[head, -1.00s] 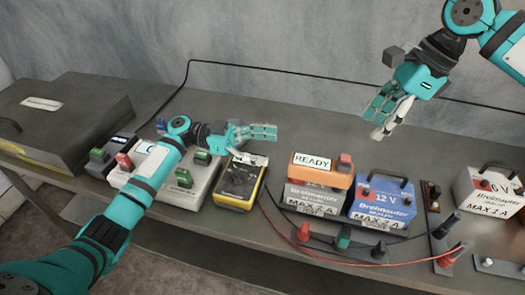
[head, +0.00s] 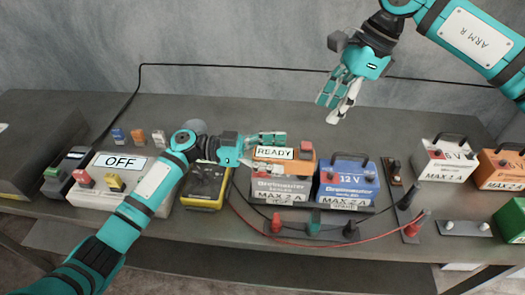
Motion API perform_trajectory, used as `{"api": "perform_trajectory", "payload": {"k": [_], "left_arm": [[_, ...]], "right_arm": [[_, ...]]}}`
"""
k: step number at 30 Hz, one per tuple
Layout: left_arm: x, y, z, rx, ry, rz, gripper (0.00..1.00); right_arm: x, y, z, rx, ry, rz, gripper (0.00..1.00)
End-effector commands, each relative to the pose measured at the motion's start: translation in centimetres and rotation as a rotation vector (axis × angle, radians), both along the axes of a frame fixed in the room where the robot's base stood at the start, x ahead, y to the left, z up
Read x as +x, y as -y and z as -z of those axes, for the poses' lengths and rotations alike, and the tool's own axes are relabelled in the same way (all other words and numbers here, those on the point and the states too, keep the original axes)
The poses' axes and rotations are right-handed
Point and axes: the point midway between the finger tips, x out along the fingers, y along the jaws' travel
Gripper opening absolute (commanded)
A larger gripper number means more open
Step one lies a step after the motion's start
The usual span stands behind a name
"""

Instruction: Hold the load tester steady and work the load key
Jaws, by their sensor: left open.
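The load tester, an orange box (head: 296,166) with a READY plate (head: 275,152), sits on a grey battery (head: 280,187) marked MAX 2 A. A red key (head: 306,147), apparently the load key, stands at its right end. My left gripper (head: 264,152) is open at the tester's left end. Its fingers overlap the tester's left edge in the picture; I cannot tell whether they touch it. My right gripper (head: 331,110) is open and empty, raised above and behind the tester's right end.
A blue 12 V battery (head: 345,186) stands close on the right. A yellow meter (head: 203,201) and a box reading OFF (head: 121,162) stand left. Black and red leads (head: 330,243) run along the front. White (head: 443,160) and orange (head: 500,172) batteries stand further right.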

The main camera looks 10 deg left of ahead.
Motion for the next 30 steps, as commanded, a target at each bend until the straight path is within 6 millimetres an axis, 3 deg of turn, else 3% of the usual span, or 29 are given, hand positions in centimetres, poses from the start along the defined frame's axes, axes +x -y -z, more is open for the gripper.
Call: {"api": "perform_trajectory", "payload": {"k": [8,25,28,30], "left_arm": [[0.0,0.17,0.0,0.0,0.0,0.0,0.73],[0.01,0.12,0.02,0.001,0.0,0.0,0.0],[0.01,0.11,0.02,0.001,0.0,0.0,0.0],[0.01,0.11,0.02,0.001,0.0,0.0,0.0]], "right_arm": [[0.0,-0.01,0.0,0.0,0.0,0.0,0.38],[0.0,-0.01,0.0,0.0,0.0,0.0,0.38],[0.0,-0.01,0.0,0.0,0.0,0.0,0.38],[0.0,-0.01,0.0,0.0,0.0,0.0,0.29]]}}
